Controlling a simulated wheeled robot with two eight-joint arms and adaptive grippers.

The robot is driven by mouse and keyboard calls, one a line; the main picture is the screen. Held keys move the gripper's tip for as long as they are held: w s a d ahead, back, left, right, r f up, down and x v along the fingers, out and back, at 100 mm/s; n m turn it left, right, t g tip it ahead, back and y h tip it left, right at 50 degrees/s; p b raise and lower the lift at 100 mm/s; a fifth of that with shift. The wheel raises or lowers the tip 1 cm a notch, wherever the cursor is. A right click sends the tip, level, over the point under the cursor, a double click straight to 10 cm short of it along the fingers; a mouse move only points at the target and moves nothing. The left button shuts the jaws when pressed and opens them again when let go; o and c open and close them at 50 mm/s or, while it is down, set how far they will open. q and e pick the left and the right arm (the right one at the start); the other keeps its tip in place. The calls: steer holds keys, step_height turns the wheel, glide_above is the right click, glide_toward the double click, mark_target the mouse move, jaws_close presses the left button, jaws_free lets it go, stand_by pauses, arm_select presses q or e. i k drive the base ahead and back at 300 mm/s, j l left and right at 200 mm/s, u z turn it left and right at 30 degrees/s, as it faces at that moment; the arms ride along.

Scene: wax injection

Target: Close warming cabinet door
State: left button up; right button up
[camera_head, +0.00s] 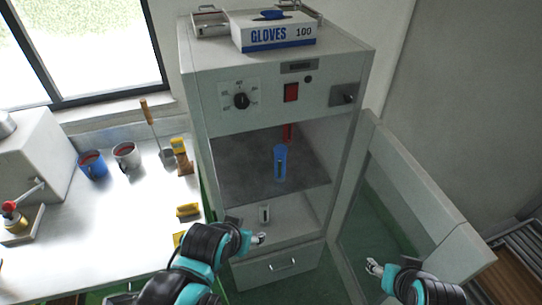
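Inside the cabinet a blue cylinder (280,163) stands on the shelf, and a small white item (264,214) sits lower down. My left gripper (260,239) is near the cabinet's lower front opening. My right gripper (374,267) is in front of the door's glass pane, near its lower part; contact cannot be told. Both grippers are small in view, so their finger gaps are unclear.
A gloves box (272,31) rests on the cabinet top. A slatted rack (522,252) stands right of the door.

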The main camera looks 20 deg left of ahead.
mark_target(462, 254)
steer(key=k+u, duration=0.1)
steer(key=u, duration=0.2)
steer(key=k+u, duration=0.1)
steer(key=u, duration=0.2)
steer(key=k+l+z, duration=0.25)
steer(key=k+l, duration=0.45)
steer(key=i, duration=0.45)
